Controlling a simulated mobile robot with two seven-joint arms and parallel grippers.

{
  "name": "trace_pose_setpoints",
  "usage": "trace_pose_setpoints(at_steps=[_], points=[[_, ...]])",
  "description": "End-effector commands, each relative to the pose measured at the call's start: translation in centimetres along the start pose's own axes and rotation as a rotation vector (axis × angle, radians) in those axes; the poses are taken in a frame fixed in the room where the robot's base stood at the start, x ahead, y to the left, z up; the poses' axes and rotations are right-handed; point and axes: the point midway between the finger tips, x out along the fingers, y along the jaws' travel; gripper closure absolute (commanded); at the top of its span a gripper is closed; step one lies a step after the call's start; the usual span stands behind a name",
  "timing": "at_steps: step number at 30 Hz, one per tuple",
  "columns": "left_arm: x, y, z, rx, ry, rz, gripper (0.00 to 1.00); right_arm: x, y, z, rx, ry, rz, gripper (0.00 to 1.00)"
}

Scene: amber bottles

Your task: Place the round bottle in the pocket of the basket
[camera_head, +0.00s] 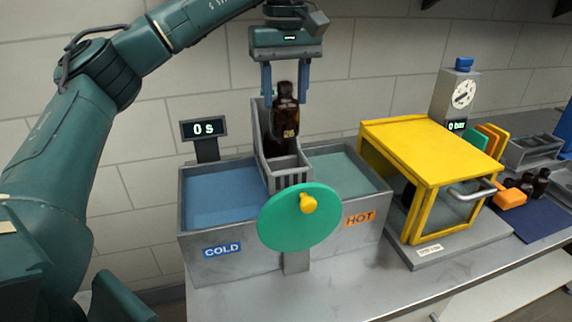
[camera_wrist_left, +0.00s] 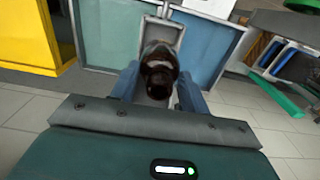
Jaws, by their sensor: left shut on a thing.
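The round bottle (camera_head: 284,125), dark amber with a small label, stands upright between the fingers of my left gripper (camera_head: 286,95). The gripper is shut on its upper part. In the left wrist view the bottle (camera_wrist_left: 158,72) shows from above between the blue fingers. The grey basket (camera_head: 287,166) sits between two baths, behind a green disc. The bottle's lower end is at the basket, just above or behind its front rim; I cannot tell how deep it sits. My right gripper is not in view.
The cold bath (camera_head: 220,196) is left of the basket and the hot bath (camera_head: 345,171) right. The green disc (camera_head: 285,222) with a yellow knob stands in front. A yellow-framed box (camera_head: 425,145) is further right, with more dark bottles (camera_head: 535,184) beyond. A display (camera_head: 204,130) stands behind the cold bath.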

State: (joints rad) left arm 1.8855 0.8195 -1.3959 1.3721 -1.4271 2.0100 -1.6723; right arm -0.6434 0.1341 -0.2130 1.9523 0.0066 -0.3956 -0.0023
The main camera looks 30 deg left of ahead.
Motion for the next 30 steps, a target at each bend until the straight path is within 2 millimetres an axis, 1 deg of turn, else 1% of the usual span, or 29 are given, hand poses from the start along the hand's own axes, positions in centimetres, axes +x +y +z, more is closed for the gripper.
trace_pose_setpoints(at_steps=[2,6,9,12,16,19,24,30], points=[[0.6,0.0,0.0,0.002,-0.001,0.000,0.79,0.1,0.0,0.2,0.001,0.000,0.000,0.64],[3.2,0.0,0.1,0.001,-0.003,-0.003,0.79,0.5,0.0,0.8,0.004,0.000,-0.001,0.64],[4.9,0.0,0.1,0.002,-0.003,-0.002,0.79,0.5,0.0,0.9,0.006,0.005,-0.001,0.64],[5.7,0.0,0.0,0.000,-0.001,0.000,0.79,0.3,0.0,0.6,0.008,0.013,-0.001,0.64],[6.5,0.0,0.0,0.001,0.000,0.000,0.79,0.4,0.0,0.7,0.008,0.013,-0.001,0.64],[8.0,0.0,0.0,0.001,-0.002,-0.002,0.79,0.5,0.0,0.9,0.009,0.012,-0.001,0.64],[9.9,0.0,0.0,0.000,0.000,0.000,0.79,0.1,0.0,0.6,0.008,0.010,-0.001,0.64],[10.0,0.0,0.0,0.000,0.001,0.001,0.79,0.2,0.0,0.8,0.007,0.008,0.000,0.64]])
